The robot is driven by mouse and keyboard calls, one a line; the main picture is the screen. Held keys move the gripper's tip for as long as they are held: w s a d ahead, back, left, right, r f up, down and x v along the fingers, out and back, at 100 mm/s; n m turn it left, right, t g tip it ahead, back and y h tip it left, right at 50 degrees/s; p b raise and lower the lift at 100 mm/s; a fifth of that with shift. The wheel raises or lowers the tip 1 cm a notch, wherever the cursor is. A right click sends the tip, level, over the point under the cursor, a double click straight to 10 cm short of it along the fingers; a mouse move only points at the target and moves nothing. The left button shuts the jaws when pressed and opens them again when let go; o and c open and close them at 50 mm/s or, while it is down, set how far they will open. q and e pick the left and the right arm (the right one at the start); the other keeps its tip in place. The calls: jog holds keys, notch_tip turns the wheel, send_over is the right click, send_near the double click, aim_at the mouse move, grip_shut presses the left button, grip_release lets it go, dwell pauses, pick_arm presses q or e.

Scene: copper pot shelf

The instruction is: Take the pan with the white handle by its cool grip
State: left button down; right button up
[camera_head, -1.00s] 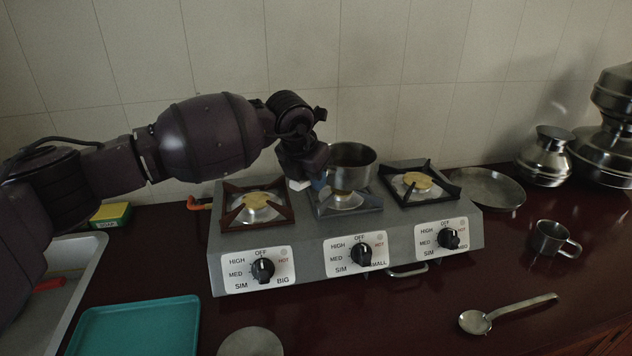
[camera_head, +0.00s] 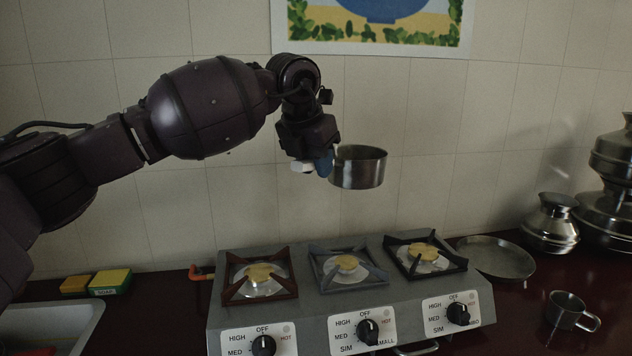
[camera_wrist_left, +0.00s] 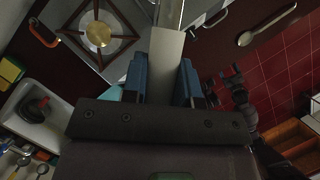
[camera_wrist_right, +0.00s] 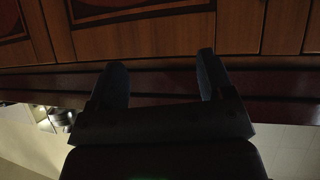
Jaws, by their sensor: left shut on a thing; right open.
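The steel pan (camera_head: 360,168) hangs in the air above the stove, roughly upright and well clear of the burners. My left gripper (camera_head: 318,166) is at the pan's left side, shut on its white handle (camera_head: 301,167). In the left wrist view the white handle (camera_wrist_left: 164,62) runs between the blue fingers of my left gripper (camera_wrist_left: 163,80), with a bit of bare metal beyond it at the top edge. My right gripper (camera_wrist_right: 165,82) shows in the right wrist view, open and empty, with its fingers apart.
The stove (camera_head: 350,300) has three burners, all bare. A flat steel plate (camera_head: 497,257), steel pots (camera_head: 551,224) and a steel mug (camera_head: 568,311) stand to the right. Sponges (camera_head: 110,281) and a sink (camera_head: 55,325) are at the left. A poster (camera_head: 370,28) hangs on the wall.

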pick_arm(q)
jog(key=shift+r+p, duration=0.45)
jog(key=shift+r, duration=0.85)
jog(key=shift+r+p, duration=0.75)
jog(key=shift+r, duration=0.85)
